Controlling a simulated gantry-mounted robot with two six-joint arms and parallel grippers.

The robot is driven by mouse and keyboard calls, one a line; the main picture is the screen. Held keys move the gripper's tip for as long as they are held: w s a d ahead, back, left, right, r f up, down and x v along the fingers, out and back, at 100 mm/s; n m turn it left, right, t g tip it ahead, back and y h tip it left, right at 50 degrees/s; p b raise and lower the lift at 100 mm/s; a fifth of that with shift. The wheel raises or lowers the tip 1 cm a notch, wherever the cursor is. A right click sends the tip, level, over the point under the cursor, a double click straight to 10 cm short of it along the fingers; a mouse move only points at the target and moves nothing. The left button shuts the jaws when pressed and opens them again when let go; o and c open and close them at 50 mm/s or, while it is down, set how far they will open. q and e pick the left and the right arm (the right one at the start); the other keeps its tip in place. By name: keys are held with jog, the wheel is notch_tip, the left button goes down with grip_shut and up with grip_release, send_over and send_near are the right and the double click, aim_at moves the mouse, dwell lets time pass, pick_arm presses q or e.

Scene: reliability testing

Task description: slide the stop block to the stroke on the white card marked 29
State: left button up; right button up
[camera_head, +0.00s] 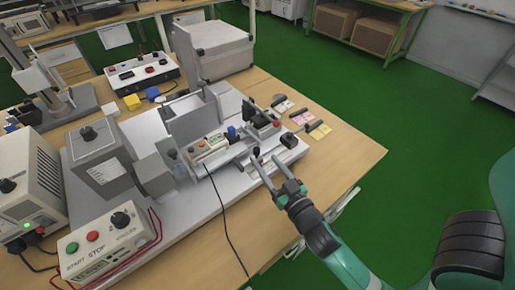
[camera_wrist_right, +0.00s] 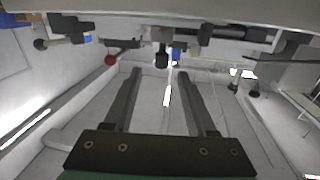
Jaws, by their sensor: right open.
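My right gripper (camera_head: 268,158) is open and empty, reaching in from the lower right over the front edge of the grey test rig. In the right wrist view its two fingers (camera_wrist_right: 159,75) stand apart. A dark knob (camera_wrist_right: 162,60) shows beyond and between the fingertips; it looks like the handle of the stop block, but I cannot be sure. In the head view a dark knob (camera_head: 256,152) is close to the fingertips. A pale card (camera_head: 262,170) lies beside the gripper; its marks and numbers are too small to read. My left gripper is out of view.
The rig's pale base plate (camera_head: 200,215) fills much of the wooden table. A black block (camera_head: 289,141) sits right of the fingers. Small coloured tags (camera_head: 303,117) lie behind. A control box (camera_head: 105,245) stands front left. A dark cable (camera_head: 222,215) crosses the front.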

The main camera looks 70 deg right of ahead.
aim_at(258, 152)
jog(key=x, duration=0.7)
jog(key=shift+w+a, duration=0.1)
jog(key=shift+w, duration=0.05)
grip_shut()
dwell(1.1)
